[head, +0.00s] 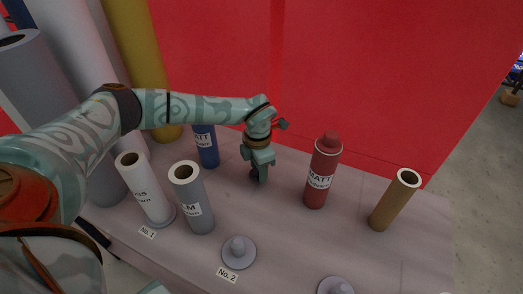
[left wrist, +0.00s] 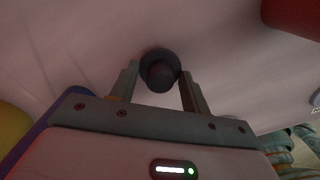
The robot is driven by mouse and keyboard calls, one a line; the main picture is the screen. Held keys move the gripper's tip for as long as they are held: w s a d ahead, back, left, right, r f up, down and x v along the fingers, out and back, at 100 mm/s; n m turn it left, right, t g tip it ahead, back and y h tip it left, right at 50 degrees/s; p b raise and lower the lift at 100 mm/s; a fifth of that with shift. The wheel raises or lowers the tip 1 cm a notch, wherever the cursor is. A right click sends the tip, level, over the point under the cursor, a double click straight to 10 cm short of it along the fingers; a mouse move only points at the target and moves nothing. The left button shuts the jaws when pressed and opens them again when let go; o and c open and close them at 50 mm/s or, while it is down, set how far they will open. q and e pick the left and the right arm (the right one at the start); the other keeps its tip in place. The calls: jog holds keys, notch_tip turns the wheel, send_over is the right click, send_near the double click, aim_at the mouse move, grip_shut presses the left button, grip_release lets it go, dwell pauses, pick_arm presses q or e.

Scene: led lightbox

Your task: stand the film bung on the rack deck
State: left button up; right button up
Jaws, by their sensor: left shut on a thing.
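The film bung is a small dark piece with a wide round flange and a narrower knob. It shows between the fingers in the left wrist view (left wrist: 159,73) and under the jaws in the head view (head: 256,174). My left gripper (head: 259,168) points down and is shut on it. The bung looks upright, at or just above the pale rack deck (head: 285,232); I cannot tell whether it touches. The jaws partly hide it in the head view. My right gripper is not seen.
A red roll (head: 322,172) and a brown tube (head: 395,200) stand to the right. A blue roll (head: 206,146), a grey roll (head: 192,200) and a white roll (head: 146,188) stand to the left. An empty grey peg base (head: 238,253) sits in front, behind the No. 2 label.

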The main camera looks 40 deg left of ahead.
pick_arm(q)
jog(key=shift+w+f, duration=0.1)
jog(key=shift+f, duration=0.75)
jog(key=shift+r, duration=0.25)
jog(key=shift+f, duration=0.1)
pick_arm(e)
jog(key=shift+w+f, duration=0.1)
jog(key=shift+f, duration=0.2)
pick_arm(q)
jog(key=o, duration=1.2)
jog(key=shift+c, duration=0.2)
notch_tip(320, 180, up, 12)
jog(key=p, duration=0.6)
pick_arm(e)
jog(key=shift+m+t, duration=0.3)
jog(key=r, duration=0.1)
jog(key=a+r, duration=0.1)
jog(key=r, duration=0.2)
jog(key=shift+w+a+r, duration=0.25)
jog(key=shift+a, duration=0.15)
